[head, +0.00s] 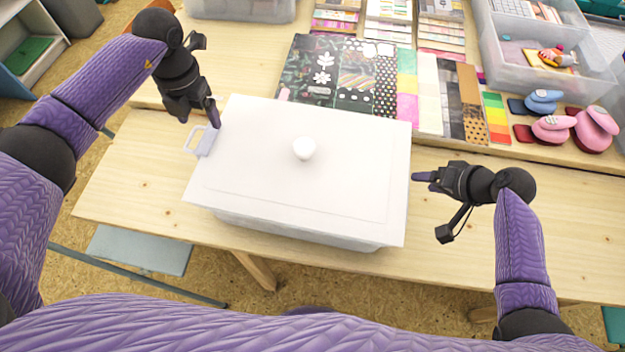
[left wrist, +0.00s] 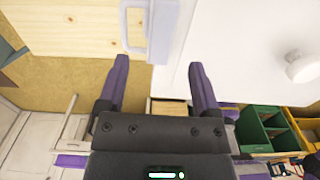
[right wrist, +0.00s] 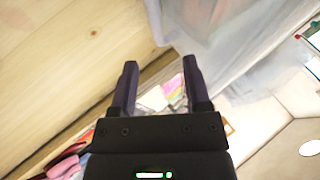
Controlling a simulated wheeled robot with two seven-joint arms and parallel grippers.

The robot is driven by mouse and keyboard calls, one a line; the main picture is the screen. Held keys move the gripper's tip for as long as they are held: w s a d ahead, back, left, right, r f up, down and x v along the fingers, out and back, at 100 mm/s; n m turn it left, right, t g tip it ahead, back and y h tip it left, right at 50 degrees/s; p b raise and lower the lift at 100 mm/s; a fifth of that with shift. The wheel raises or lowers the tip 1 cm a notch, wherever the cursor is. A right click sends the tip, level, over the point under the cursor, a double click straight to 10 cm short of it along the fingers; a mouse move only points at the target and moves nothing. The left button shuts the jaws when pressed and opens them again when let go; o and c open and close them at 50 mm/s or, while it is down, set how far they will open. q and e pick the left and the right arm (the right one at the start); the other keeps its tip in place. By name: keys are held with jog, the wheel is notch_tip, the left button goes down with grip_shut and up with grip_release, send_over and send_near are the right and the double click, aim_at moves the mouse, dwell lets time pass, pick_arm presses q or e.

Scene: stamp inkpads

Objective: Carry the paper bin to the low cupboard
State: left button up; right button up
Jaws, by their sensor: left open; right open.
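The paper bin (head: 260,185) is a white box with a flat lid and a round knob (head: 304,148), standing on the wooden table. Its pale left handle (head: 207,140) sticks out at the side and also shows in the left wrist view (left wrist: 136,28). My left gripper (head: 198,113) is open just above and beside that handle, with nothing visible between its fingers. My right gripper (head: 432,205) is open and empty, apart from the bin's right side. The bin's translucent wall (right wrist: 215,35) shows ahead of it in the right wrist view. I cannot identify the low cupboard for certain.
Patterned papers (head: 335,75) lie close behind the bin. Pink punches (head: 593,127) and a clear tub (head: 545,75) stand at the back right. Bare wood (head: 130,185) lies left of the bin. A white shelf unit (head: 30,50) stands far left.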

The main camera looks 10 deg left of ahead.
aim_at(207, 137)
pick_arm(q)
notch_tip(207, 137, down, 5)
pick_arm(e)
jog(key=x, duration=0.5)
pick_arm(q)
jog(key=c, duration=0.7)
pick_arm(e)
jog(key=c, duration=0.7)
pick_arm(q)
jog(key=shift+c, duration=1.3)
pick_arm(e)
grip_shut()
pick_arm(q)
grip_shut()
jog(key=shift+r, duration=0.1)
pick_arm(e)
jog(key=shift+r, duration=0.1)
